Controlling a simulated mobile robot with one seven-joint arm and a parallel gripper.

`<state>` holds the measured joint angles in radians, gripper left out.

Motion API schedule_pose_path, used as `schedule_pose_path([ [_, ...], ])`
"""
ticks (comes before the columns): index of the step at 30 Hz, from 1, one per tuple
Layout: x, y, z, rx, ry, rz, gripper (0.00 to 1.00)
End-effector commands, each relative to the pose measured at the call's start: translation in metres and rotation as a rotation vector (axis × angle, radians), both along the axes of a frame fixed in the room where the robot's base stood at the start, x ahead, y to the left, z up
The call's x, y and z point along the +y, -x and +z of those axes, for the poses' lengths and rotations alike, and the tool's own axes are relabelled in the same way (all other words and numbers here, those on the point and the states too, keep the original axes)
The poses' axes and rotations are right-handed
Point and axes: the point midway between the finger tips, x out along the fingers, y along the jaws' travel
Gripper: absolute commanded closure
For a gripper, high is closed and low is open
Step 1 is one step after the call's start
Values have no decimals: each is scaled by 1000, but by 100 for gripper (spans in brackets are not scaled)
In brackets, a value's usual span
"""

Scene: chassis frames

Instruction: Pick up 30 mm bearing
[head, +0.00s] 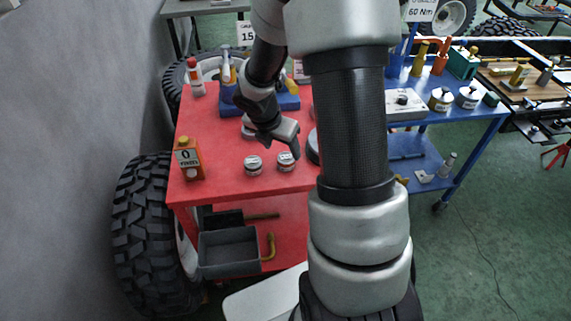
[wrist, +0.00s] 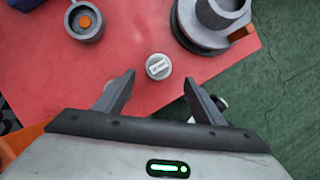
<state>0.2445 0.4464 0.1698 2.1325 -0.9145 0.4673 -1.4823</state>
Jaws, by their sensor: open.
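Two small round silver-grey parts with pale labels stand on the red table top in the head view: one on the left (head: 253,165) and one on the right (head: 287,161). The labels are too small to read, so I cannot tell which is the 30 mm bearing. My gripper (head: 284,146) is above the table, close to the right part. In the wrist view my gripper (wrist: 159,80) is open and empty. One labelled round part (wrist: 158,66) shows just beyond and between the fingertips. The other part is not clearly seen there.
The red table (head: 225,185) also holds an orange bottle (head: 188,160) and a blue block (head: 285,103). In the wrist view a large grey flanged part (wrist: 205,40) and a grey ring with an orange centre (wrist: 74,30) are nearby. A blue table (head: 455,125) stands right.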

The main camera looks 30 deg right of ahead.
Motion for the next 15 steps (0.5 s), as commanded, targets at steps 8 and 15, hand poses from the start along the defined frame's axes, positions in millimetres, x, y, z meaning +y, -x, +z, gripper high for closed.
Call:
schedule_pose_path([
  [8,-7,-5,-20,-1,1,-1,37],
  [15,-13,-12,-50,2,0,-2,37],
])
